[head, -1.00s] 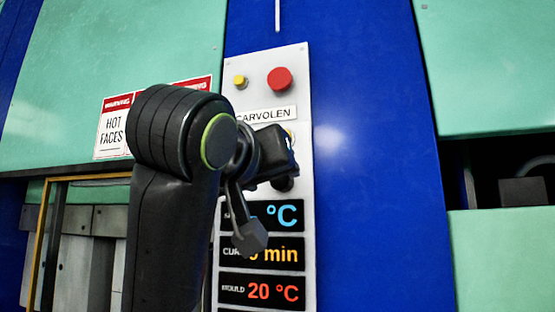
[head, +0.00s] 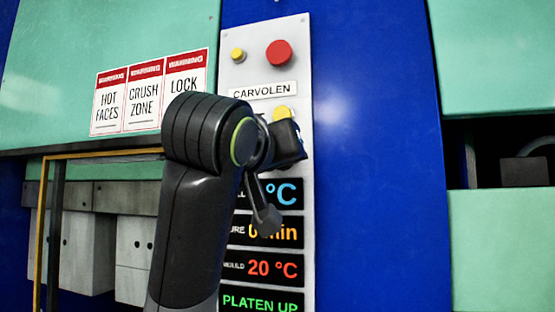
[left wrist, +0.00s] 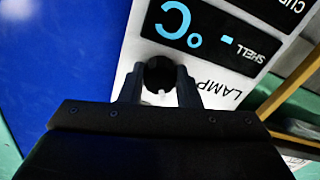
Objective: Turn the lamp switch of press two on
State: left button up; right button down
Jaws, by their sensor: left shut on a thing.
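The black lamp switch knob (left wrist: 160,73) sits on the press's light control panel (head: 303,60), beside the printed word LAMP in the left wrist view. My left gripper (left wrist: 160,92) has its two dark fingers on either side of the knob and is shut on it. A small white mark shows at the knob's near edge. In the head view my left gripper (head: 300,150) is at the panel, below a round yellow piece (head: 283,113), and it hides the switch. Which press this is cannot be told from a number. My right gripper is not in view.
Above are a red button (head: 279,52), a small yellow button (head: 238,55) and the CARVOLEN label (head: 262,91). Displays (head: 262,267) run below. Warning signs (head: 145,95) and a yellow frame (head: 100,155) are at left. A blue column (head: 380,180) stands right.

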pick_arm(q)
jog(key=shift+a+m+b, duration=0.15)
jog(key=shift+m+b, duration=4.1)
jog(key=shift+m, duration=1.85)
jog(key=o, duration=0.9)
jog(key=shift+o, duration=0.4)
